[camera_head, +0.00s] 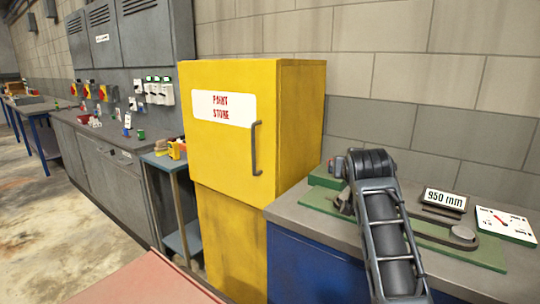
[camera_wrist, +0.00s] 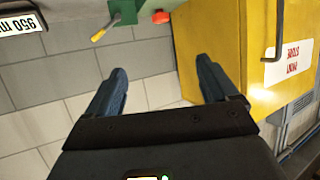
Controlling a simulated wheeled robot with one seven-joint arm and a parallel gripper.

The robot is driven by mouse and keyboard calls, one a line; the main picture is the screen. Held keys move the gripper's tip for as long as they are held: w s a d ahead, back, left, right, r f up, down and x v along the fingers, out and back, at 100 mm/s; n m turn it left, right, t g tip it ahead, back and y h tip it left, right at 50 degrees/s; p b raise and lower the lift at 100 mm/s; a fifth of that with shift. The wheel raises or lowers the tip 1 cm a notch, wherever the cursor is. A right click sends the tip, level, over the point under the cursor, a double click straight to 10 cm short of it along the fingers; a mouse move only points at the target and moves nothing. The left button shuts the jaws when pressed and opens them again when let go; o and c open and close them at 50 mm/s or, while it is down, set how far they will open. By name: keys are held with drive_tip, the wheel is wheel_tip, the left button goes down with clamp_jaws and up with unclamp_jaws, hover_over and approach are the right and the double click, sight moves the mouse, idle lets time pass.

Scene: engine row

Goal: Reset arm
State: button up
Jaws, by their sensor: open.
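My gripper (camera_wrist: 160,67) shows in the wrist view, with its two blue-grey fingers spread wide apart. Nothing is between the fingers; behind them is the grey block wall (camera_wrist: 150,58). In the head view my dark arm reaches up from the bottom right, in front of the bench. I cannot make out the gripper's fingers there. The wrist picture is turned over, with the cabinet's lettering upside down.
A yellow paint store cabinet (camera_head: 225,130), also in the wrist view (camera_wrist: 220,40), stands shut beside a blue bench with a grey top (camera_head: 295,214). On it are a green plate (camera_head: 480,251), a "950 mm" sign (camera_head: 445,200) and a white dial card (camera_head: 505,225). Floor (camera_head: 40,225) is clear at left.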

drive_tip(key=s+d+f+n+b, duration=0.1)
drive_tip(key=s+f, duration=0.7)
drive_tip(key=f, duration=0.2)
drive_tip(key=s+d+f+b, duration=0.1)
drive_tip(key=s+f+b, duration=0.1)
drive_tip(key=s+f, duration=0.65)
drive_tip(key=s+d+f+n+t+y+b, duration=0.1)
drive_tip(key=s+f, duration=1)
drive_tip(key=s, duration=0.5)
drive_tip(key=s+f+y+b, duration=0.1)
drive_tip(key=s+f+b, duration=0.1)
drive_tip(key=s, duration=0.8)
drive_tip(key=a+b+v, duration=0.1)
drive_tip(key=b+v, duration=0.1)
drive_tip(key=v, duration=2.5)
drive_tip(key=shift+w+r+t+b, duration=0.2)
drive_tip(key=shift+r+t+b, duration=0.1)
drive_tip(key=shift+r+b, duration=0.1)
drive_tip(key=shift+f, duration=0.1)
drive_tip(key=shift+c, duration=0.3)
